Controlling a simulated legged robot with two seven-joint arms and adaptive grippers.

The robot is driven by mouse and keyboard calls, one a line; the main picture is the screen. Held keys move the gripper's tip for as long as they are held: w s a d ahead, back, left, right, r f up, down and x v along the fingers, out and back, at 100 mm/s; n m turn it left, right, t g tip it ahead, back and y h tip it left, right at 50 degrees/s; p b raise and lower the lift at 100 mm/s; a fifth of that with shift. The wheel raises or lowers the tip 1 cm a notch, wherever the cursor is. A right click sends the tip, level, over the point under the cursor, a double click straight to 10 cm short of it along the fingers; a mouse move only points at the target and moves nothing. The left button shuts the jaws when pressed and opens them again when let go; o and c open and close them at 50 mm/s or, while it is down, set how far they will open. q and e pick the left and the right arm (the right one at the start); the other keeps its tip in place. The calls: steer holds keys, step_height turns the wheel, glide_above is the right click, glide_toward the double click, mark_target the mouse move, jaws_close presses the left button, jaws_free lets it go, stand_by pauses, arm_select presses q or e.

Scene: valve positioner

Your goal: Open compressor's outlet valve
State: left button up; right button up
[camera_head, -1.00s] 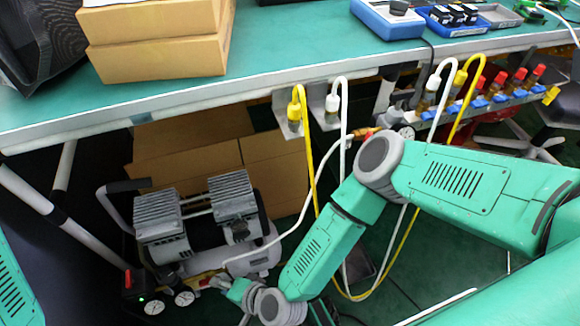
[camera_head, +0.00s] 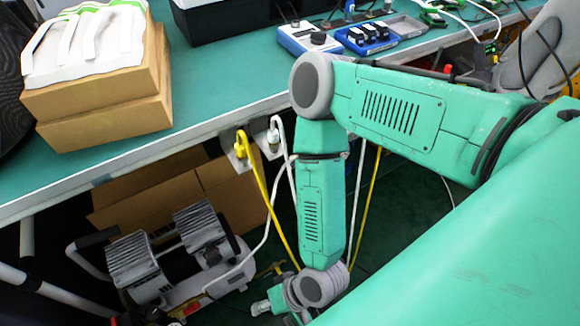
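The compressor (camera_head: 165,262), grey with two ribbed cylinder heads and a white tank, sits on the floor under the bench at the lower left. A white hose (camera_head: 236,274) runs to its front fittings. Small red and yellow fittings (camera_head: 190,309) show at the bottom edge by the hose end; the outlet valve and its handle position cannot be made out clearly. My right gripper (camera_head: 262,307) is at the bottom edge, right of the compressor and apart from the fittings. It is mostly cut off or hidden by my wrist, so its fingers cannot be read. My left gripper is out of view.
The green bench (camera_head: 225,85) overhangs the compressor. Cardboard boxes (camera_head: 105,105) stand on it, with blue trays (camera_head: 380,36) at the back. Yellow (camera_head: 262,195) and white hoses hang from the bench edge beside my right arm. More cardboard (camera_head: 160,195) lies behind the compressor.

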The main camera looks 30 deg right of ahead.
steer(key=s+d+r+n+g+h, duration=0.1)
steer(key=d+r, duration=0.1)
steer(key=d, duration=0.4)
steer(key=shift+d+r+n+h+p, duration=0.2)
steer(key=shift+r+n+h+p, duration=0.15)
steer(key=shift+r+n+h, duration=0.05)
steer(key=s+d+r+n+g+h+p, duration=0.1)
steer(key=d+r+h+p, duration=0.3)
steer(key=d+r, duration=0.8)
steer(key=d, duration=0.3)
steer(key=shift+s+n+p, duration=0.15)
steer(key=shift+n+p, duration=0.15)
steer(key=shift+p, duration=0.05)
